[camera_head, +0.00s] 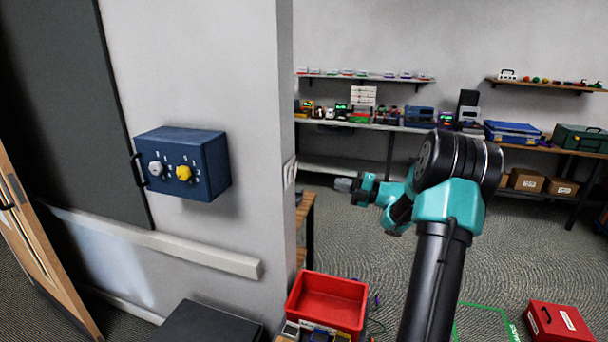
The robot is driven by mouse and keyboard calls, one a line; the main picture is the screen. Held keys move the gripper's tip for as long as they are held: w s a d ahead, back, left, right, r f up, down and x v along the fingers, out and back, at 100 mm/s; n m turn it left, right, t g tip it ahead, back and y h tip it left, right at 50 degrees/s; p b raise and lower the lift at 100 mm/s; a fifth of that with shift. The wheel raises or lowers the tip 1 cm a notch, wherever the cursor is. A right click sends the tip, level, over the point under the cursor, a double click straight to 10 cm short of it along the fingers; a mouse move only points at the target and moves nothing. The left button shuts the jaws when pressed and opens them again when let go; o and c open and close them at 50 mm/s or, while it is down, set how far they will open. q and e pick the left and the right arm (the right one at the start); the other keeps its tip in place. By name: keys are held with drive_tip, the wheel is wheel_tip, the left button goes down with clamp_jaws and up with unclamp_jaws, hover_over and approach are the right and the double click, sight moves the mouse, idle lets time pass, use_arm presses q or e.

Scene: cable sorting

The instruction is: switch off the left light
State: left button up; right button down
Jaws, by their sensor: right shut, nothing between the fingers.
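A small white switch plate (290,172) sits on the narrow side face of the wall pillar. It is seen at a steep angle, and I cannot make out its separate switches or their positions. My right gripper (341,184) is shut and empty. It points left toward the plate at about its height, with a visible gap between them in the picture. My left gripper is not in view.
A blue control box (190,162) with a grey and a yellow knob is on the pillar's front. A red bin (328,300) stands below the gripper. A red box (558,322) is on the floor at right. Shelves with equipment line the back wall.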

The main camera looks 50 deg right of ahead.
sight(292, 171)
idle(0.3)
drive_tip(key=x, duration=1.4)
drive_tip(key=shift+w+a, duration=0.2)
drive_tip(key=shift+w, duration=0.1)
drive_tip(key=shift+s+d, duration=0.2)
